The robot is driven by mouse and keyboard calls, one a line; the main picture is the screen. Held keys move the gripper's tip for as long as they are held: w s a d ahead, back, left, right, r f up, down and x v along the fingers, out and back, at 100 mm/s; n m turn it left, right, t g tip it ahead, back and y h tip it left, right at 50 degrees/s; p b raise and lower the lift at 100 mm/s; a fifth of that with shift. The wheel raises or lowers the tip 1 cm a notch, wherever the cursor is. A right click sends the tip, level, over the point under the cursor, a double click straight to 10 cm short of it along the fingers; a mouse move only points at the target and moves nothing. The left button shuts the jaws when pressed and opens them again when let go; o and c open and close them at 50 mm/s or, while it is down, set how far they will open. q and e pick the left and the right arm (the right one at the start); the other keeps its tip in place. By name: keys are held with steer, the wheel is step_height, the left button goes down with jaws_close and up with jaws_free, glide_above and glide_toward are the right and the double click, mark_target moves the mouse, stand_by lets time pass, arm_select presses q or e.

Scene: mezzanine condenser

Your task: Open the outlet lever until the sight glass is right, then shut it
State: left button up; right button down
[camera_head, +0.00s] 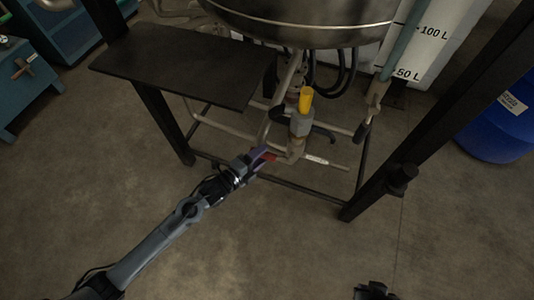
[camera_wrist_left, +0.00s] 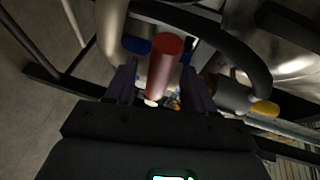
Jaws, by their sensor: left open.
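A red handle (camera_head: 270,157), which looks like the outlet lever's grip, is on the pipework below the steel vessel (camera_head: 300,25). In the left wrist view the red handle (camera_wrist_left: 165,65) points toward the camera, between the purple fingers. My left gripper (camera_head: 262,154) is open around it, a finger on either side; I cannot tell if they touch it. A dark piece (camera_head: 375,291) at the bottom edge may be my right gripper; its fingers are not clear. I cannot make out the sight glass for certain.
A yellow handle (camera_head: 305,99) stands above the red one on the pipework. A black shelf (camera_head: 180,62) is at the left, and dark frame posts stand on both sides. A white tank (camera_head: 435,45) with litre marks and a blue drum (camera_head: 505,120) are at the right.

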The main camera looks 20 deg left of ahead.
arm_select(q)
steer(key=shift+b+x, duration=0.6)
steer(key=shift+x, duration=1.2)
jaws_close()
